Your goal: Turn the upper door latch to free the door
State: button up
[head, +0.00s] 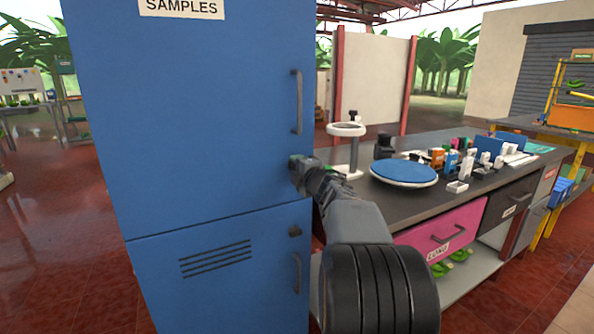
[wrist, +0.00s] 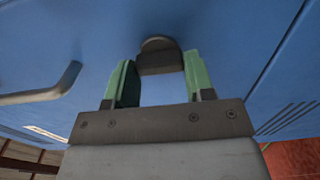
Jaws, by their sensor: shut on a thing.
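The blue cabinet's upper door (head: 190,120) fills the left of the head view and looks closed. My gripper (head: 297,165) is at the door's right edge, below the upper handle (head: 298,102), and hides the upper latch there. In the wrist view, the dark upper latch (wrist: 160,56) has a rounded top and sits between the green fingers of my gripper (wrist: 159,66). My gripper is shut on this latch. How far the latch is turned is hard to tell.
The lower door (head: 215,285) has its own latch (head: 295,231) and handle (head: 297,272). A bench (head: 470,205) to the right carries a blue round plate (head: 404,172), a white ring stand (head: 347,130) and several small items. A handle (wrist: 45,92) shows left of the fingers in the wrist view.

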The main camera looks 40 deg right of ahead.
jog(key=o, duration=0.9)
jog(key=s, duration=0.4)
jog(key=s+a+p, duration=0.1)
jog(key=s, duration=0.4)
jog(key=s+a, duration=0.1)
jog(key=s, duration=0.3)
jog(key=shift+s+p, duration=0.35)
jog(key=shift+p, duration=0.05)
jog(key=w+a+r+m+g+h+p, duration=0.1)
jog(key=a+r+m+g+h+p, duration=0.45)
jog(key=m+p, duration=0.6)
jog(key=s+a+m+g+y+p, duration=0.1)
jog(key=s+a+g+y+p, duration=0.1)
jog(key=a, duration=0.4)
jog(key=s+a+m+g+y+p, duration=0.2)
jog(key=s+a+g+y+p, duration=0.1)
jog(key=s+a+p, duration=0.3)
jog(key=s+a+f+m+g+y+p, duration=0.1)
jog(key=s+a+m+g+y+p, duration=0.1)
jog(key=a, duration=0.5)
jog(key=shift+s+a+g+y+p, duration=0.25)
jog(key=shift+s+g+y+p, duration=0.5)
jog(key=shift+s+p, duration=0.6)
